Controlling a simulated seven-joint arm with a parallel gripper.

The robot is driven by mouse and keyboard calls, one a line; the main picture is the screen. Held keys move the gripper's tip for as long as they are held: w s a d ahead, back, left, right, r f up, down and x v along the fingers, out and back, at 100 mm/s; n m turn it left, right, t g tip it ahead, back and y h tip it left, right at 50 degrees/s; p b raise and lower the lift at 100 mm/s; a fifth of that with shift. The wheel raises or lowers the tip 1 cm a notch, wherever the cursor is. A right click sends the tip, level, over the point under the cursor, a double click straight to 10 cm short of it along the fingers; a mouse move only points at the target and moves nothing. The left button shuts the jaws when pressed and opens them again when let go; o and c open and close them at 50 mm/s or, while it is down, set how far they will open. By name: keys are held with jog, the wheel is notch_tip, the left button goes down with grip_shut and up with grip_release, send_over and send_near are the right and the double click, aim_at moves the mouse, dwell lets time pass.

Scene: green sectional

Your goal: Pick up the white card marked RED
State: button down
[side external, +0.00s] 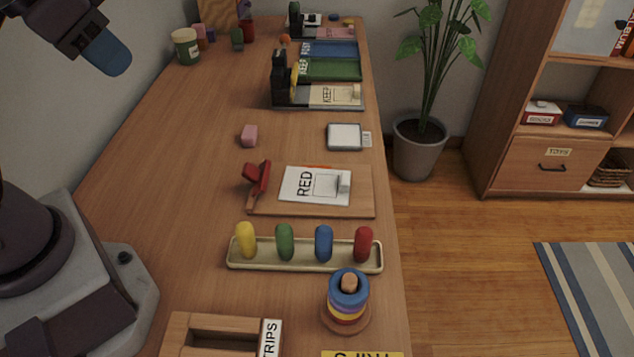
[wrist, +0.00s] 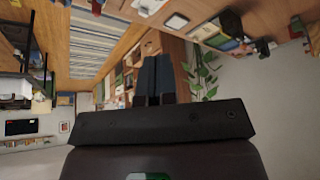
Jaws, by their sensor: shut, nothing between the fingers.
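The white card marked RED (side external: 303,184) lies on a wooden board (side external: 362,203) in the middle of the table. A small pale block (side external: 344,182) sits on the card's right part. A red clip-like object (side external: 262,174) stands at the board's left edge. My gripper (side external: 112,58) is high at the upper left in the side external view, well away from the card and above the table. In the wrist view its fingers (wrist: 153,78) are together and empty. I cannot make out the RED lettering in the wrist view.
A tray with several coloured pegs (side external: 304,264) and a ring stacker (side external: 348,299) stand in front of the board. A pink block (side external: 249,135) and a white-topped square (side external: 345,136) lie behind it. The table's left middle is clear. A potted plant (side external: 420,145) stands beyond the right edge.

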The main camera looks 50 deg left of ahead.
dwell(0.3)
jog(key=c, duration=1)
grip_release()
jog(key=shift+o, duration=0.2)
